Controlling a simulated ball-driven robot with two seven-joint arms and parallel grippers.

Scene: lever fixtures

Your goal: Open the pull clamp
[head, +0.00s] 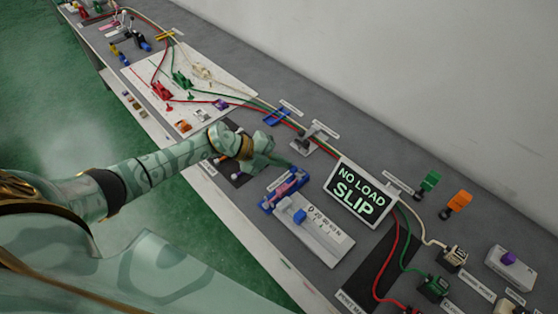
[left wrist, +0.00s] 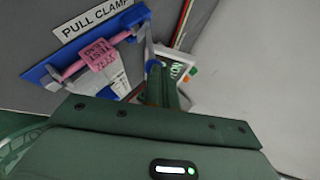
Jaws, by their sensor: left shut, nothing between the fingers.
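The pull clamp is a blue fixture (head: 266,206) on the grey bench, with a pink part across it in the head view. In the left wrist view its blue base (left wrist: 38,73) lies at the upper left, beside a "PULL CLAMP" label (left wrist: 92,20). A pink bar with a pink lettered tag (left wrist: 101,58) spans the base there. My left gripper (head: 286,165) is shut and empty, just behind the clamp in the head view. Its green fingers (left wrist: 157,72) show right of the pink tag in the left wrist view. I cannot tell whether they touch the clamp. My right gripper is not in view.
A "NO LOAD SLIP" display (head: 360,192) stands right of the clamp. A grey plate with a blue block (head: 299,216) lies in front of it. A grey lever fixture (head: 315,138) stands behind. Red, green and white cables run along the bench beside the wall.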

